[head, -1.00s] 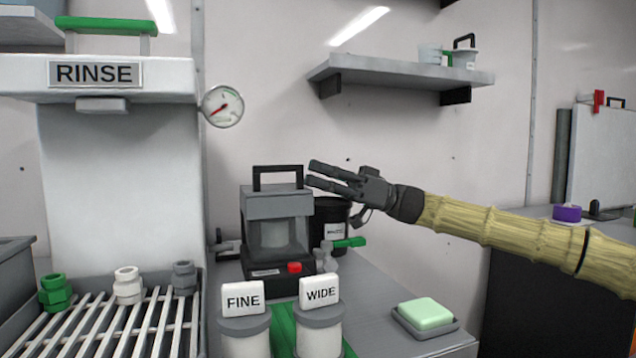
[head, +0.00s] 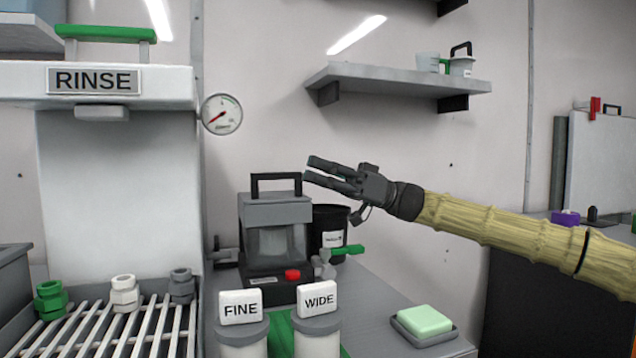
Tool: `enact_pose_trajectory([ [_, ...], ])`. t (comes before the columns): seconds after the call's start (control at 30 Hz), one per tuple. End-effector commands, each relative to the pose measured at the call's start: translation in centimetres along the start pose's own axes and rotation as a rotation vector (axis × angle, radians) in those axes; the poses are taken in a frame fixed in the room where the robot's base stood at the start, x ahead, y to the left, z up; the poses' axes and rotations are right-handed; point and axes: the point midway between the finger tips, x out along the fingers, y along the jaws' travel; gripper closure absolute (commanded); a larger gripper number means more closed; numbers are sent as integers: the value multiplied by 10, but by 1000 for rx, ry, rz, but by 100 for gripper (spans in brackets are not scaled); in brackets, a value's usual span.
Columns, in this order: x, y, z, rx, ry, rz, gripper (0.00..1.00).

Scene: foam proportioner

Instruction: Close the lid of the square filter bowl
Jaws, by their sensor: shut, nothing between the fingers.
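The square filter bowl (head: 275,240) is a grey boxy unit with a rounded clear-looking front, on a black base with a red button. Its grey top (head: 275,209) carries an upright black loop handle (head: 276,178). Whether this top is fully down or slightly raised I cannot tell. My gripper (head: 309,170) is shut and empty. It points left, its fingertips just right of the handle in the picture; whether they touch it I cannot tell.
A black tub (head: 330,228) and a green-handled valve (head: 345,250) are right of the bowl. FINE (head: 240,307) and WIDE (head: 318,300) labelled jars stand in front. A green soap block (head: 424,320) lies at right. The rinse station (head: 115,180) is at left.

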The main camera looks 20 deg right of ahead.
Motion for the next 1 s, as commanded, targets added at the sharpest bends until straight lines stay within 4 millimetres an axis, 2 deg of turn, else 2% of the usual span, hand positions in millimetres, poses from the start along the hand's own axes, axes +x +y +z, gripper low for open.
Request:
enact_pose_trajectory([
  [0.07,5,-2,-16,-3,0,1,100],
  [0.1,-3,-1,-18,-1,2,5,100],
  [0.4,-58,0,-17,0,2,3,100],
  [0.6,-83,2,-16,0,0,3,100],
  [0.77,-94,2,-15,0,1,1,100],
  [1.0,-96,2,-14,0,0,1,100],
])
